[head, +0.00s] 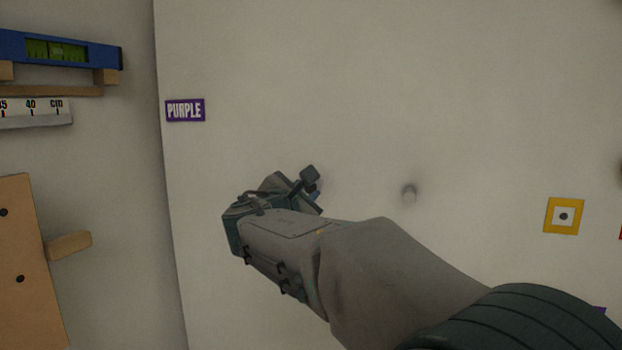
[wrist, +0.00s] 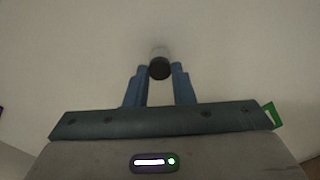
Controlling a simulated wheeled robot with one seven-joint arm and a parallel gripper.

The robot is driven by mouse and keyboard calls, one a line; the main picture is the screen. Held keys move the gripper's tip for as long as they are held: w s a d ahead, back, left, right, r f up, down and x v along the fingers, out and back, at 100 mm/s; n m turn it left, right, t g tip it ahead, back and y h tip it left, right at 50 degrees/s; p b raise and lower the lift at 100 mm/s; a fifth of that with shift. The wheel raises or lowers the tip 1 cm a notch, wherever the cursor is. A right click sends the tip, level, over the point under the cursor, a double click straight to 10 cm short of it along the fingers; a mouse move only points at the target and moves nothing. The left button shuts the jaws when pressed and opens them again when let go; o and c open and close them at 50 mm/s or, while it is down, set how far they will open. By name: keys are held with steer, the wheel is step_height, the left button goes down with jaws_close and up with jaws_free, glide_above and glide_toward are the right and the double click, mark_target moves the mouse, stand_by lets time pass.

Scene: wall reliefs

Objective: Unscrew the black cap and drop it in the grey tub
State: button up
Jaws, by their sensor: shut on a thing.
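The black cap (wrist: 160,69) is a dark round disc at the middle of the wrist view. A pale grey round piece (wrist: 160,52) shows just beyond it, against the wall. My gripper (wrist: 159,72) is shut on the cap, with a blue finger on each side. In the head view my gripper (head: 314,188) is close to the pale wall panel, and its fingers hide the cap there. I cannot tell how far the cap is turned. The grey tub is not in view.
A small pale knob (head: 409,191) sticks out right of my gripper. A purple sign reading PURPLE (head: 185,110) is up left, and a yellow square plate (head: 564,216) is at right. A blue level (head: 60,50), ruler (head: 35,112) and wooden board with peg (head: 25,265) line the left.

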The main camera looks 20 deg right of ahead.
steer(key=shift+n, duration=0.8)
steer(key=shift+r+n+p, duration=0.25)
steer(key=shift+n+p, duration=0.45)
steer(key=shift+p, duration=0.35)
steer(key=n+p, duration=0.2)
steer(key=shift+n, duration=0.3)
steer(key=shift+f+n, duration=0.3)
steer(key=shift+n, duration=0.3)
steer(key=n, duration=0.5)
steer(key=shift+s, duration=0.1)
